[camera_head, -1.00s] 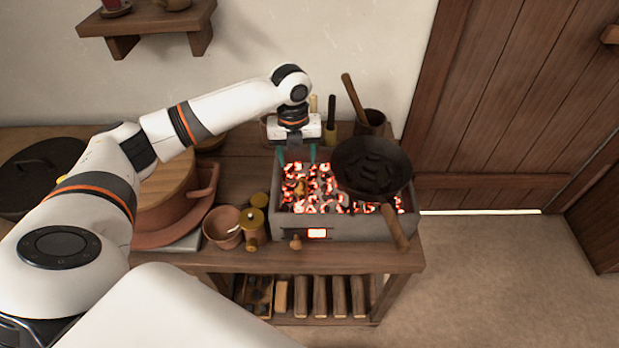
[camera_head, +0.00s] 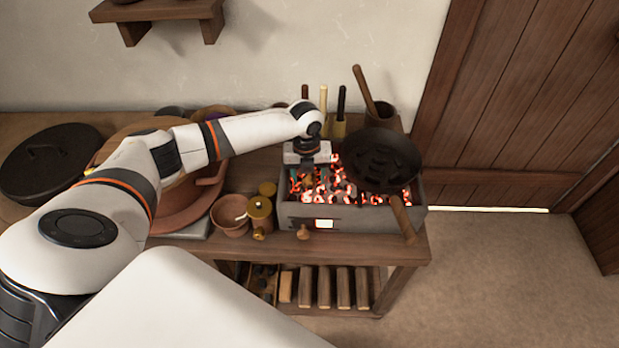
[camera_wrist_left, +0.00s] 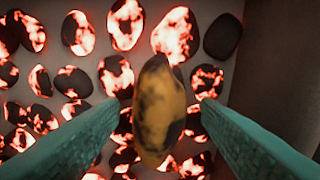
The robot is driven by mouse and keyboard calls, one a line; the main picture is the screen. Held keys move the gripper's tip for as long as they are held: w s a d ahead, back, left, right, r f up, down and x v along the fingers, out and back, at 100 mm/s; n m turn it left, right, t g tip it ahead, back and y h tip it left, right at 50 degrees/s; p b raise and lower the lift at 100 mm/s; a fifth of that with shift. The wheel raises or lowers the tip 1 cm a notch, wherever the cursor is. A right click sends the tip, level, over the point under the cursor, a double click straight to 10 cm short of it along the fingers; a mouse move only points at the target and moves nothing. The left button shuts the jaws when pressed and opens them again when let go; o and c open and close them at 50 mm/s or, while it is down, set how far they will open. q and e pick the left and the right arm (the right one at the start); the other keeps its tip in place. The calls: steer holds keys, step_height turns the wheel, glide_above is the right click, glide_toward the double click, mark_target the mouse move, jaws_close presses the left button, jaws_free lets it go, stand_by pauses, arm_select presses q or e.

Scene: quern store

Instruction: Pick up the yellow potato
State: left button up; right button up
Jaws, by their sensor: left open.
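The yellow potato (camera_wrist_left: 158,112) shows in the left wrist view, oval, with dark charred patches, lying over the coals. It sits between the two teal fingers of my left gripper (camera_wrist_left: 160,106), which are open with a gap on each side. In the head view my left gripper (camera_head: 309,172) points down over the left part of the grey coal box (camera_head: 352,218). I cannot make out the potato in the head view, where the gripper covers that spot. My right gripper is not in view.
Glowing coals (camera_head: 330,195) fill the box. A black pan (camera_head: 378,158) with dark pieces rests over its right side, handle (camera_head: 403,218) toward the front. Clay and brass pots (camera_head: 230,213) stand left of the box. Tool handles (camera_head: 342,105) rise behind it.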

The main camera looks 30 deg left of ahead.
arm_select(q)
steer(key=c, duration=1.1)
steer(key=shift+c, duration=0.5)
steer(key=shift+r, duration=0.15)
